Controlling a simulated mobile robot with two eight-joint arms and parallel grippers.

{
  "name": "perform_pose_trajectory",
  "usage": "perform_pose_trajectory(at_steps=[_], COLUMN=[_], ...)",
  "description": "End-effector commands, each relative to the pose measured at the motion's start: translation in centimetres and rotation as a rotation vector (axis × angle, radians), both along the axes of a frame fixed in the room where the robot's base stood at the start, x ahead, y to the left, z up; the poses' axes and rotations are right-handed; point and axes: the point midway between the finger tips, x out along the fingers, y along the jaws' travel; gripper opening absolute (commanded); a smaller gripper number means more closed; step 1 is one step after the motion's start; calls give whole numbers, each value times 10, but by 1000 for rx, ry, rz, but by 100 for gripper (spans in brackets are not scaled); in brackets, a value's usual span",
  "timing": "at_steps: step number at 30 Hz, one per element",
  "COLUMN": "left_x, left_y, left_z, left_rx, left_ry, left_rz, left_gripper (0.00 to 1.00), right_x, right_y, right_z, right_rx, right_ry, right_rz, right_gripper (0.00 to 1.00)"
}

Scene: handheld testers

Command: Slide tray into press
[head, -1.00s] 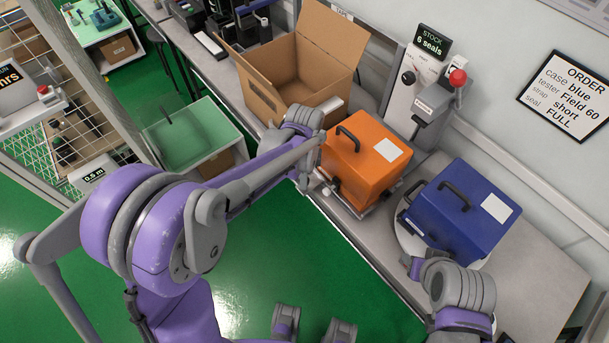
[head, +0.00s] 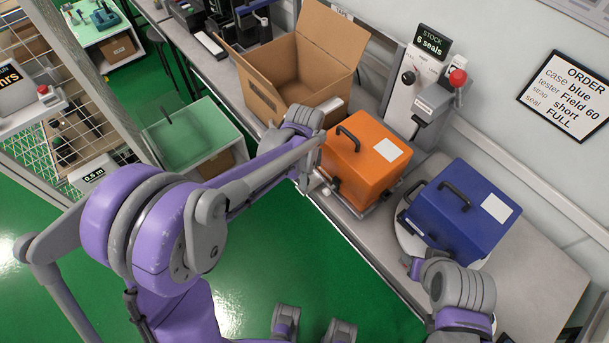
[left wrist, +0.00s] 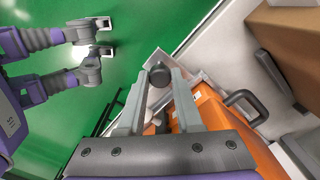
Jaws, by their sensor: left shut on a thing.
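The orange case (head: 362,165) sits on a thin metal tray (head: 352,208) at the bench front, before the grey press (head: 432,95) with its red-knobbed lever. My left gripper (left wrist: 159,74) is shut on a dark round knob (left wrist: 158,76) at the tray's near edge, seen in the left wrist view. The orange case (left wrist: 195,106) shows there just behind the fingers. In the head view the left forearm partly hides the tray's left end. My right gripper (head: 412,264) is beside the blue case (head: 462,210); its finger opening is not clear.
The blue case rests on a round white plate (head: 405,237). An open cardboard box (head: 262,88) stands left of the press. A sign reading "STOCK 6 seals" (head: 433,42) tops the press. An order card (head: 568,98) hangs on the wall. The bench's right end is clear.

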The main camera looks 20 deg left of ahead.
Motion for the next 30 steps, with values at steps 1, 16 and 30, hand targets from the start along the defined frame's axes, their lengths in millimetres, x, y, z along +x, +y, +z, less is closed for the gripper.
perform_pose_trajectory(at_steps=[1, 16, 30], left_x=[0, 53, 102], left_y=[0, -38, -74], left_z=[0, 0, 1], left_rx=[0, 0, -1], left_ry=[0, -1, -4], left_rz=[0, -3, 0], left_gripper=[0, 0, 0], right_x=[0, -1, -1], right_y=[0, 0, 0], right_z=[0, -5, -5], right_rx=[0, 0, 0], right_ry=[0, 2, 2], right_rz=[0, 0, 0], right_gripper=[44, 44, 44])
